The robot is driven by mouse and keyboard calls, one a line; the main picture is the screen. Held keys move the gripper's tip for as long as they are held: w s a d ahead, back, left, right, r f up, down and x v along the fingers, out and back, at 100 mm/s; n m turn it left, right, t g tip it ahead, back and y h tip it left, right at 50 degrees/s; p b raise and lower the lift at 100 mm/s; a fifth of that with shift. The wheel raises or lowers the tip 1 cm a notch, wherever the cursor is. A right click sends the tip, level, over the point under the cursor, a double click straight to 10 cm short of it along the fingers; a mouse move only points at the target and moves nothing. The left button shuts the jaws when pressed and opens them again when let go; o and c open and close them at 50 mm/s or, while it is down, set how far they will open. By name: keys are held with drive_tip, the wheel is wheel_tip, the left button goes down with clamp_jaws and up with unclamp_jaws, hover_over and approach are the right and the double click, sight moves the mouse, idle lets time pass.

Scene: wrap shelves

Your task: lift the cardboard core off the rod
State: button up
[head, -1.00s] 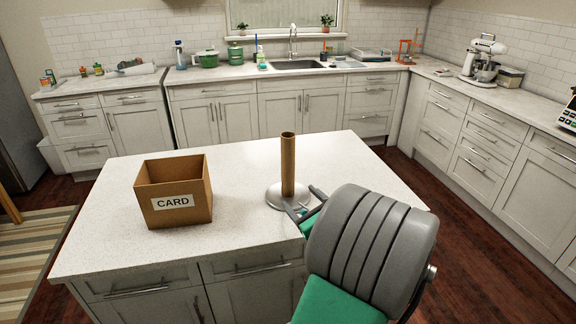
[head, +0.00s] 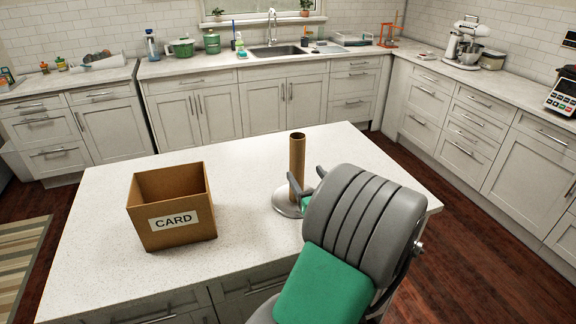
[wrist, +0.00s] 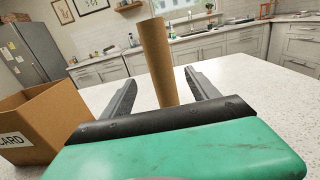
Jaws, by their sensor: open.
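The brown cardboard core (head: 297,160) stands upright on a round silver base (head: 289,202) on the white island counter. The rod is hidden inside the core. In the wrist view the core (wrist: 158,62) rises between the two fingers of my gripper (wrist: 160,88), with a gap showing on each side. My gripper is open and level with the lower part of the core. In the head view my gripper (head: 308,186) is at the core's right side, partly hidden by my grey and green arm.
An open cardboard box labelled CARD (head: 180,238) stands on the island (head: 110,215) left of the core. It also shows at the left of the wrist view (wrist: 40,130). The counter between box and base is clear.

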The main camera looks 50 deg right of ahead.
sight(300, 163)
drive_tip(key=p+x, duration=0.1)
drive_tip(key=x, duration=0.3)
drive_tip(key=p+x, duration=0.1)
drive_tip(key=x, duration=0.2)
drive_tip(key=shift+w+d+r, duration=0.2)
drive_tip(key=shift+w+d, duration=0.05)
drive_tip(key=shift+w, duration=0.1)
drive_tip(key=shift+s, duration=0.1)
drive_tip(key=c, duration=1)
